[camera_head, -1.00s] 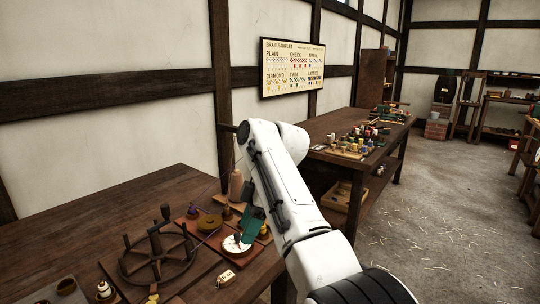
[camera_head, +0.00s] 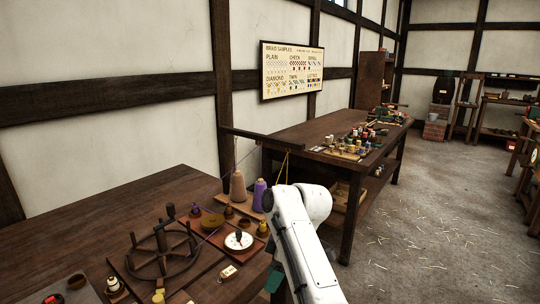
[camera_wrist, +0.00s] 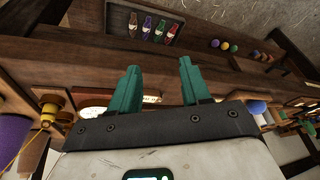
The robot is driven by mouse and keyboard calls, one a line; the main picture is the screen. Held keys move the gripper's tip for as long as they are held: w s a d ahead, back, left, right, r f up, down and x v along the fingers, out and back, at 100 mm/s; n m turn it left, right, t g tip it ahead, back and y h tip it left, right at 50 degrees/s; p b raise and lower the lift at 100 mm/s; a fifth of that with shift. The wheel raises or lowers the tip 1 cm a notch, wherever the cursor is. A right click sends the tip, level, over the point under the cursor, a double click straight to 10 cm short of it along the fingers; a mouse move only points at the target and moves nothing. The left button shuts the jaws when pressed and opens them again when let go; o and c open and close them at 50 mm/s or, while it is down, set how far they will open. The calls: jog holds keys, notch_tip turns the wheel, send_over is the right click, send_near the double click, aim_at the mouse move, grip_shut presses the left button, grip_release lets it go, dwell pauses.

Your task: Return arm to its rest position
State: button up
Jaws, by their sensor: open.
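My arm (camera_head: 303,252) is white and folded at the lower middle of the head view, in front of the near table's right edge. My gripper shows in the wrist view (camera_wrist: 158,87), with two green fingers well apart and nothing between them. In the head view a bit of green shows at the left of the arm near the bottom, and the rest of the gripper is hidden or out of frame.
The near table (camera_head: 60,231) bears a dark spoked wheel (camera_head: 163,250), a white disc (camera_head: 238,241), a purple spool (camera_head: 259,195) and a tan spool (camera_head: 238,187). A second bench (camera_head: 318,131) holds several small spools. Open floor (camera_head: 430,215) with straw lies to the right.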

jog(key=s+d+f+m+t+h+p, duration=0.1)
jog(key=s+d+f+m+h+p, duration=0.15)
jog(key=s+d+f+m, duration=0.95)
jog(key=s+d+m+p, duration=0.1)
jog(key=s+d, duration=0.3)
jog(key=s, duration=0.6)
jog(key=s+d+m+h+p, duration=0.1)
jog(key=s+d, duration=0.4)
jog(key=s, duration=0.6)
jog(key=s+d+m+p, duration=0.1)
jog(key=s+d, duration=0.4)
jog(key=s, duration=0.6)
jog(key=shift+s+d+m+h+p, duration=0.15)
jog(key=shift+m+h+p, duration=0.25)
jog(key=shift+m, duration=0.4)
jog(key=shift+c, duration=0.5)
